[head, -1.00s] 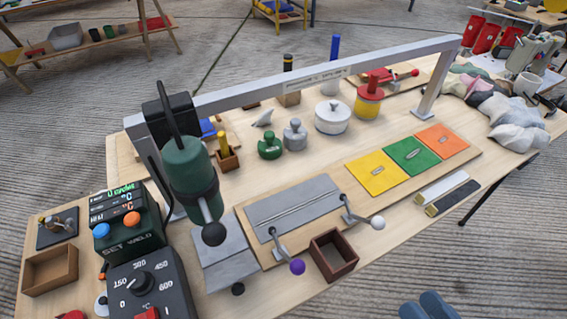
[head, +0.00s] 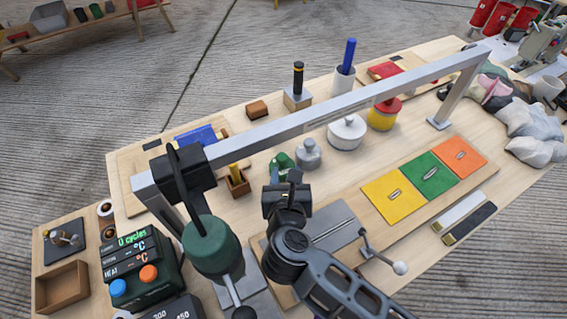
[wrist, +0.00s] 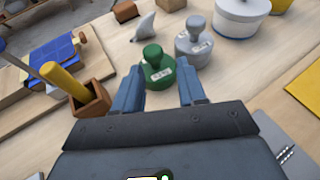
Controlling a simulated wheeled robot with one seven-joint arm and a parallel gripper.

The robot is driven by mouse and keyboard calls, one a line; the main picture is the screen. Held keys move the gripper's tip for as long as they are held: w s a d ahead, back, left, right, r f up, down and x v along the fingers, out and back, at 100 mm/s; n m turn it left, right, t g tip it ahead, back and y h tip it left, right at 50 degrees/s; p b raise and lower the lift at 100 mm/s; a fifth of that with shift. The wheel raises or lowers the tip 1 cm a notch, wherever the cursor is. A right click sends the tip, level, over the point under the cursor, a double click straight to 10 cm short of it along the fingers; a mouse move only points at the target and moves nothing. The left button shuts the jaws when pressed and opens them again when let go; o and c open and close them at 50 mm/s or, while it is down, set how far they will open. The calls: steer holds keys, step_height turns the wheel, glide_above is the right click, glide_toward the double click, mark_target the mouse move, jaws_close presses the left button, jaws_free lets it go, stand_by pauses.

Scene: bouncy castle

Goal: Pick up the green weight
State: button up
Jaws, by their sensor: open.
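The green weight (wrist: 157,68) stands upright on the table, a squat body with a knob on top and a small pale label. In the head view the green weight (head: 282,163) is partly hidden behind my gripper (head: 287,180). In the wrist view my gripper (wrist: 162,92) is open, with the green weight ahead, between the lines of the two fingers. The right finger lies near the grey weight (wrist: 193,44), which stands close beside the green one on the right. I cannot tell whether either finger touches a weight.
A wooden cup with a yellow stick (wrist: 88,104) stands left of the gripper. A metal beam (head: 330,112) spans above the table. A white lidded pot (head: 346,132) stands right of the grey weight. Coloured squares (head: 430,173) lie further right.

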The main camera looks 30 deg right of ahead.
mark_target(282, 157)
steer(key=shift+w+a+f, duration=0.2)
steer(key=shift+w+a, duration=0.15)
steer(key=shift+w+f+m+b, duration=0.25)
steer(key=shift+w+m+b, duration=0.05)
steer(key=shift+b, duration=0.05)
steer(key=b+x, duration=0.1)
steer(key=x, duration=0.1)
steer(key=b+x, duration=0.1)
steer(key=x, duration=0.1)
steer(key=b+x, duration=0.1)
steer(key=x, duration=0.2)
steer(key=shift+r+b, duration=0.35)
steer(key=shift+c, duration=0.5)
steer(key=shift+d, duration=0.1)
jaws_close()
steer(key=shift+w+r, duration=0.1)
steer(key=shift+r, duration=0.1)
